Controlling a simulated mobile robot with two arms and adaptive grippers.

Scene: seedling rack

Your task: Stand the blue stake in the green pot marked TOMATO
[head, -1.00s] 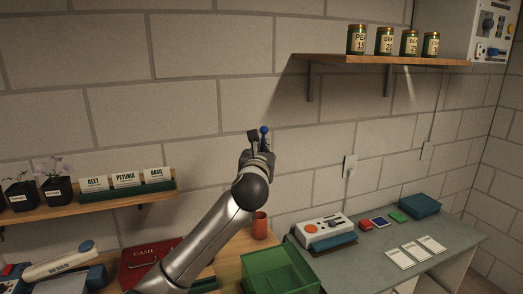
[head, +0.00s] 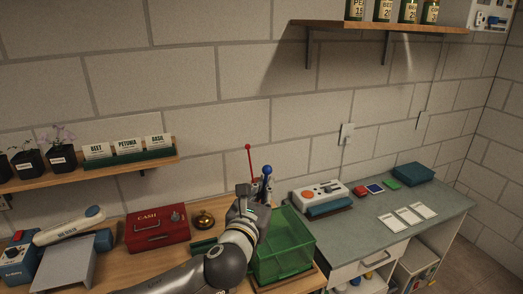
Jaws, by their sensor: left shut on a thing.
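My left gripper (head: 256,190) is in the middle of the head view, raised above the wooden counter. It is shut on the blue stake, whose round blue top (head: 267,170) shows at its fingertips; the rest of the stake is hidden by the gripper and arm. No green pot marked TOMATO can be made out in this view. My right gripper is not in view.
A thin red stake (head: 249,165) with a ball top rises behind my gripper; its foot is hidden. A clear green bin (head: 290,262) stands right of my wrist. A red cash box (head: 157,231) and brass bell (head: 203,219) stand left. The grey bench (head: 375,240) holds cards and a console.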

